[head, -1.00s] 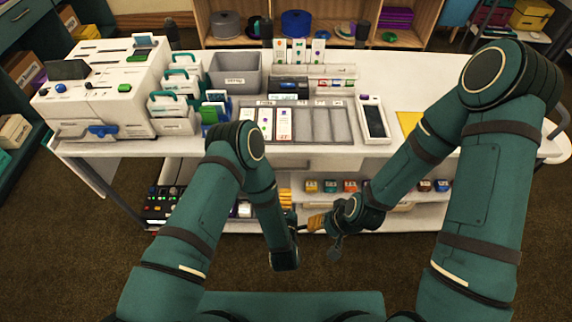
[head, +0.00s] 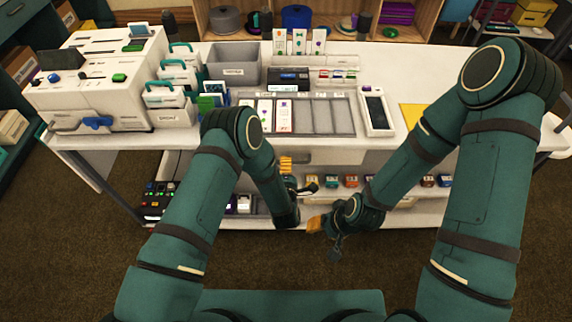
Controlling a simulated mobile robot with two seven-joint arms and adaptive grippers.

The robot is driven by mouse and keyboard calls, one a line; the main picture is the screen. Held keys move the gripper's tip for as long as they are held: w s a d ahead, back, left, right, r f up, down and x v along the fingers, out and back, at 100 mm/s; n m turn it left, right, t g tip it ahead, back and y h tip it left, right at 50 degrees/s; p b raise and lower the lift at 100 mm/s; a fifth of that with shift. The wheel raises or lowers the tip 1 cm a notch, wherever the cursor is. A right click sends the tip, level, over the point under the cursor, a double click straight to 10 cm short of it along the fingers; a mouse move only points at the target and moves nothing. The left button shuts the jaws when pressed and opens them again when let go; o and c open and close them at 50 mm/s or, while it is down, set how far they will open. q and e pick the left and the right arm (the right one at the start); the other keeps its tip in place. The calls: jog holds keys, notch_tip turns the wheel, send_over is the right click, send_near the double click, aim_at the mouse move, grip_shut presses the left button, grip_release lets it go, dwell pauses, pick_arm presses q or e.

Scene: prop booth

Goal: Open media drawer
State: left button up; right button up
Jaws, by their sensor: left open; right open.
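A white drawer front (head: 336,157) shows beneath the worktop, below the slotted tray, and looks closed. I cannot tell whether it is the media drawer, as no label on it is readable. A white machine (head: 85,95) with a blue handle (head: 97,122) low on its front stands at the left of the worktop. My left gripper (head: 287,166) is open, its orange fingertips just in front of the worktop's front, left of the drawer front. My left arm hides part of the area there. My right gripper (head: 315,224) is open and empty, lower and to the right, in front of the lower shelf.
The worktop (head: 400,70) carries a slotted tray (head: 335,118) with cards, a grey bin (head: 236,65), a white handheld device (head: 376,110) and a yellow sheet (head: 411,115). Several small coloured boxes line the shelf below. A control box (head: 157,198) sits lower left. Carpet (head: 90,240) is clear in front.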

pick_arm(q)
jog(key=shift+b+x, duration=0.3)
jog(key=shift+x, duration=1.05)
pick_arm(e)
jog(key=shift+s+f, duration=0.15)
jog(key=shift+f, duration=0.3)
pick_arm(q)
jog(key=shift+o, duration=0.2)
grip_shut()
pick_arm(e)
jog(key=shift+s+f, duration=0.1)
